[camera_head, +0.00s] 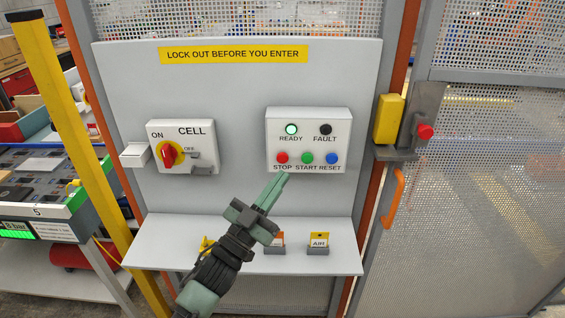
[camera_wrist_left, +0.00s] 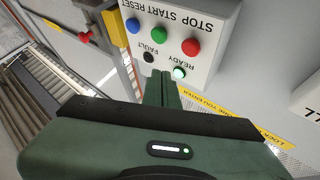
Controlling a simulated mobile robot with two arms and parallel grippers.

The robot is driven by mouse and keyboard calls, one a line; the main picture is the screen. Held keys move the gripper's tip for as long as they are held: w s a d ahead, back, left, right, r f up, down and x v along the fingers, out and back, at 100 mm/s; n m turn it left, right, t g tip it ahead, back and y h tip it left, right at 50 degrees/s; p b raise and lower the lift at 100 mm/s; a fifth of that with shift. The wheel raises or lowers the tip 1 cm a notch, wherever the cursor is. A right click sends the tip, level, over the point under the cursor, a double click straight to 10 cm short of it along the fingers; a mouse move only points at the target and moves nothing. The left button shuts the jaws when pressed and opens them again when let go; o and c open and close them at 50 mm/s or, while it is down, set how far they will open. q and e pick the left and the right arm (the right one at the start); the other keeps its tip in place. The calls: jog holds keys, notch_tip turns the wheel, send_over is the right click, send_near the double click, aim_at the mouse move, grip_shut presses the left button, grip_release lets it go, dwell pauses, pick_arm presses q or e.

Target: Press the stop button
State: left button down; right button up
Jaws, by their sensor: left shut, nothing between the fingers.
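The red stop button (camera_head: 282,158) is at the lower left of a white control box (camera_head: 333,141) on the grey panel. It also shows in the left wrist view (camera_wrist_left: 190,47), where the picture is upside down. Beside it are the green start button (camera_head: 307,158) and the blue reset button (camera_head: 332,158). The ready lamp (camera_head: 291,129) glows pale green and the fault lamp (camera_head: 325,129) is dark. My left gripper (camera_head: 282,177) is shut and empty. Its fingertips appear just below the stop label in the head view; contact cannot be told. My right gripper is out of view.
A cell switch box (camera_head: 181,147) with a red knob is left of the control box. A shelf (camera_head: 345,262) with tags juts out below. A yellow lock unit (camera_head: 389,119) and an orange handle (camera_head: 393,197) are at the right by the mesh fence. A yellow post (camera_head: 85,140) stands left.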

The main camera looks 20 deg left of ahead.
aim_at(283, 157)
pick_arm(q)
jog(key=shift+w+a+b, duration=0.2)
jog(key=shift+w+a, duration=0.1)
jog(key=shift+w, duration=0.65)
jog(key=shift+w+a+b, duration=0.2)
jog(key=shift+w+a, duration=0.05)
jog(key=shift+w, duration=0.7)
dwell(0.6)
jog(key=shift+w+a, duration=0.1)
jog(key=shift+w, duration=0.3)
jog(key=shift+w+a, duration=0.15)
jog(key=shift+w, duration=0.25)
dwell(0.5)
jog(key=shift+r, duration=0.1)
jog(key=shift+s+d, duration=0.3)
jog(key=shift+s, duration=0.55)
